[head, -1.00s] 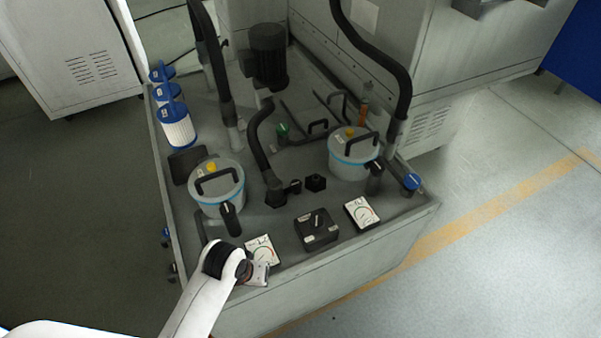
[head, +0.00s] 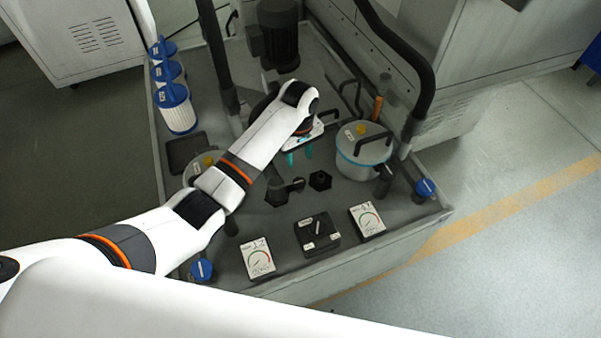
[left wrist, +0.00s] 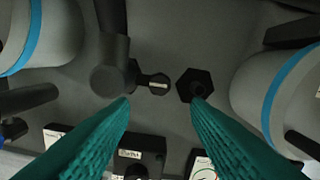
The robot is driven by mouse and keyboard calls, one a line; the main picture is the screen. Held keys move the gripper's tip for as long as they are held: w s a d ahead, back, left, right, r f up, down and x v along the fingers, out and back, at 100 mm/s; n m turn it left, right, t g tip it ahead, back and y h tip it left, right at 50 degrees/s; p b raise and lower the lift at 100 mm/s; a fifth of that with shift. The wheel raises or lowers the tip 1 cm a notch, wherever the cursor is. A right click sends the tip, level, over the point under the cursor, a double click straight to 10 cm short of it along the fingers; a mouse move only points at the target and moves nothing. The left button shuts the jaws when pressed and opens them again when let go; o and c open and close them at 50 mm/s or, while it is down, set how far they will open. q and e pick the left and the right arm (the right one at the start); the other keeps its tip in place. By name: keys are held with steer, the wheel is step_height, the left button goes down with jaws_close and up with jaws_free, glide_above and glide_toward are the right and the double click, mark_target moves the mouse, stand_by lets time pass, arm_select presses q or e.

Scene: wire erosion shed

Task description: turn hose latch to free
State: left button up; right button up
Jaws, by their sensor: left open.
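A black hose coupling (head: 275,195) stands on the grey deck; it also shows in the left wrist view (left wrist: 112,72). My left gripper (head: 300,157), with teal fingers, is open and empty above the deck, behind the latch in the head view. My arm hides much of the hose. My right gripper is out of view.
A lidded canister (head: 364,155) stands to the right; another (head: 199,163) is partly behind my arm. A black switch box (head: 317,236) sits between two gauges (head: 258,260) (head: 367,220) at the front. A dark motor (head: 277,35) and upright hoses stand behind.

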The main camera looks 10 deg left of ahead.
arm_select(q)
glide_above(299, 181)
step_height(299, 181, down, 5)
steer(key=shift+s+f, duration=0.1)
steer(key=shift+s, duration=0.05)
step_height(299, 181, down, 5)
steer(key=shift+f+b, duration=0.1)
steer(key=shift+b, duration=0.6)
steer(key=shift+f, duration=0.45)
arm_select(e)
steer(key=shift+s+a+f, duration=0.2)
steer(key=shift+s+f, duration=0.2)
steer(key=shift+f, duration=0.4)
arm_select(q)
steer(key=c, duration=0.7)
